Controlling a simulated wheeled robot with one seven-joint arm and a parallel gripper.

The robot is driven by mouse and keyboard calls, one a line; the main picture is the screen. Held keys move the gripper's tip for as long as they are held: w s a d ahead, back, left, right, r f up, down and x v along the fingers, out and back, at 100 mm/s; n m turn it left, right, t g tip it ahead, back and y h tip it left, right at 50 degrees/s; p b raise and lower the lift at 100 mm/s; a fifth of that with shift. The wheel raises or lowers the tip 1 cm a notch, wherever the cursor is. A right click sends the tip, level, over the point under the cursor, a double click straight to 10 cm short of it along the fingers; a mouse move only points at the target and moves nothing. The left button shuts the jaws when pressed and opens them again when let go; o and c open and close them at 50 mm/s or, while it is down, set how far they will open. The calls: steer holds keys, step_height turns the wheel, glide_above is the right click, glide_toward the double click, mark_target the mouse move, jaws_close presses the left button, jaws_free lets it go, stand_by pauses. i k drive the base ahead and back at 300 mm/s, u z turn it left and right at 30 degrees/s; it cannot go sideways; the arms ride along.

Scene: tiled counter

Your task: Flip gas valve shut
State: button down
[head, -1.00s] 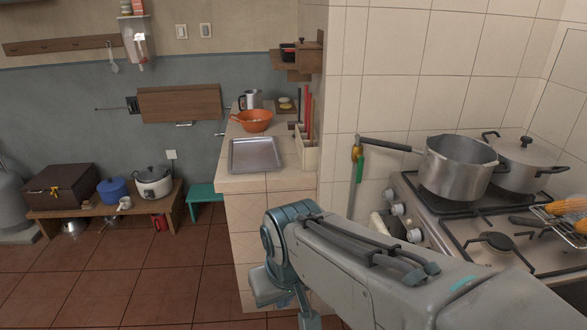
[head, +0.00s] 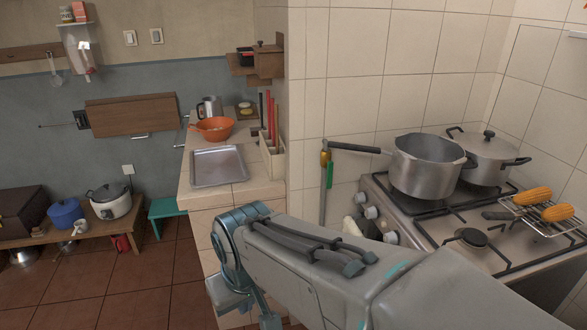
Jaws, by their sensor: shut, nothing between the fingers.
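The gas valve (head: 325,158) is on the tiled wall left of the stove. It has a yellow body, and its green handle (head: 330,174) points down, beside and roughly in line with the grey pipe (head: 323,203). My arm reaches in from the bottom right, with its blue joint in front of the counter's lower side. My gripper is not visible; the arm's lower parts run out of the bottom edge.
The stove (head: 415,235) stands right of the valve. A large pot (head: 425,172) on it has a black handle reaching left, just above the valve. The counter (head: 238,195) is left of the wall corner.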

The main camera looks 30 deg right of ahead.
mark_target(329, 168)
steer(key=i, duration=0.85)
steer(key=z, duration=1.3)
